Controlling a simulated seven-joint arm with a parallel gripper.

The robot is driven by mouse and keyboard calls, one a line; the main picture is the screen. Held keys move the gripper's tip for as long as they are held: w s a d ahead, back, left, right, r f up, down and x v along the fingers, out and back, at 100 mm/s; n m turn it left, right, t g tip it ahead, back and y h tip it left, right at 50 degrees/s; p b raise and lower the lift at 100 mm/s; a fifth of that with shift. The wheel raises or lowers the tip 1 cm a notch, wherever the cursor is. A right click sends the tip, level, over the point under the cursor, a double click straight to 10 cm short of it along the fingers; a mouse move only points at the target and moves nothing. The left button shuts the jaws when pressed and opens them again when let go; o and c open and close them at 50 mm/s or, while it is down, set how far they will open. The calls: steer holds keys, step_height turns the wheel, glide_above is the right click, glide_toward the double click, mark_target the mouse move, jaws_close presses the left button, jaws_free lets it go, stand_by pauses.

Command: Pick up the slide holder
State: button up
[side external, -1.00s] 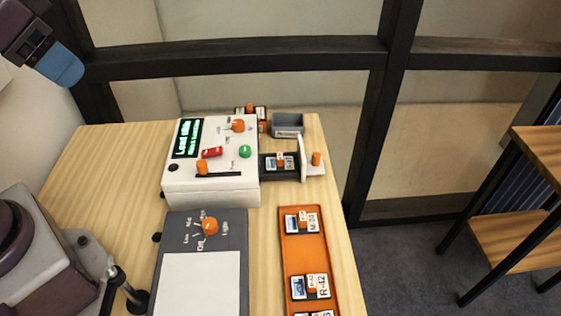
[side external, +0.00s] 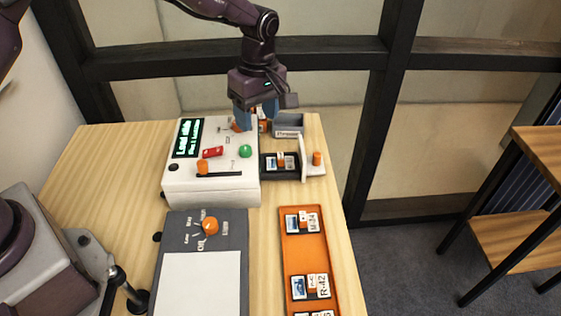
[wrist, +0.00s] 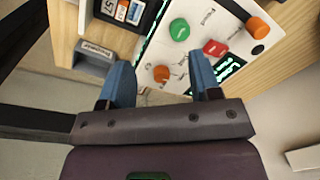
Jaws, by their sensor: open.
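My gripper (side external: 256,120) is open, its two blue fingers pointing down over the back edge of the white machine. It also shows in the wrist view (wrist: 161,82), with nothing visible held between the fingers. More slide holders, labelled M-34 (side external: 301,222) and R-42 (side external: 311,287), lie in the orange tray (side external: 316,255).
The white machine (side external: 215,184) has a lit screen (side external: 187,138), a green button (side external: 245,151), a red switch (side external: 213,152) and orange knobs. A grey bin (side external: 288,125) stands behind the slot. A light panel (side external: 200,285) lies in front. The table's left side (side external: 110,170) is clear.

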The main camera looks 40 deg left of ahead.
mark_target(280, 155)
steer(key=w+d+n, duration=0.2)
steer(key=w+n, duration=0.3)
steer(key=n, duration=0.5)
steer(key=shift+t, duration=0.4)
steer(key=f, duration=1.3)
steer(key=shift+s, duration=0.25)
steer(key=c, duration=1)
